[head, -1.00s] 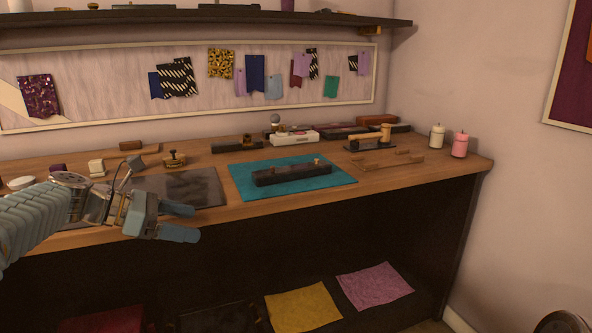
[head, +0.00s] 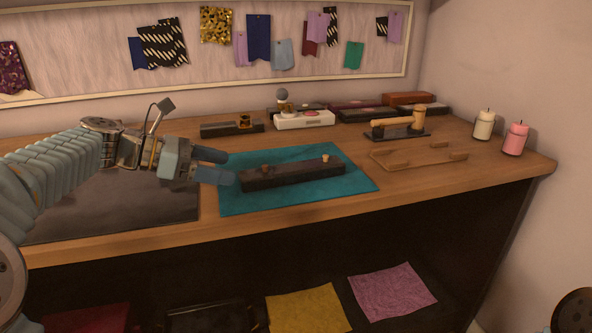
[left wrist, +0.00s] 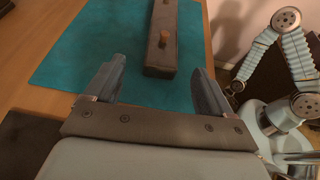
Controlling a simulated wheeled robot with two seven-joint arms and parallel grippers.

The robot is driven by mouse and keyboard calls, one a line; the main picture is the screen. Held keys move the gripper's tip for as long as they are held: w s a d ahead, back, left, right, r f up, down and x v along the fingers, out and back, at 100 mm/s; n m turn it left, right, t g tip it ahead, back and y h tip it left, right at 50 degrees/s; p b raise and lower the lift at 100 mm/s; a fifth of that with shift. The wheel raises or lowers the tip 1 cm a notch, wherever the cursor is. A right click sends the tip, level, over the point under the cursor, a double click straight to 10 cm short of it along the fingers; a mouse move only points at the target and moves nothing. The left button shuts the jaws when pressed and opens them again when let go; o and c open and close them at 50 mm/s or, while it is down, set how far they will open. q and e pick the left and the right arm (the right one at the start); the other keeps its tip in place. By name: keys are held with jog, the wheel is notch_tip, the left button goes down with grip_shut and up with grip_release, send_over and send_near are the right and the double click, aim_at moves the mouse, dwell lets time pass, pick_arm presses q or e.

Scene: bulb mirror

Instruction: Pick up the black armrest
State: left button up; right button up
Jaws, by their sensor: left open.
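The black armrest (head: 293,173) is a long dark bar with small wooden pegs on top. It lies on a teal mat (head: 233,206) on the workbench. My right gripper is not seen in the head view.
A dark mat (head: 120,208) lies under my left arm. A wooden frame piece (head: 417,158), a gavel-like tool (head: 400,124), a white box (head: 304,121) and a black block (head: 231,129) stand behind and right. A white candle (head: 484,125) and a pink candle (head: 515,139) stand far right.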

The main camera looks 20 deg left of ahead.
aim_at(261, 172)
pick_arm(q)
jog(key=x, duration=0.4)
jog(key=shift+w+d+f, duration=0.1)
jog(key=shift+d+f, duration=0.05)
jog(key=x, duration=0.5)
jog(key=shift+w+d, duration=0.1)
jog(key=shift+d, duration=0.3)
jog(key=shift+r, duration=0.2)
jog(key=c, duration=1.2)
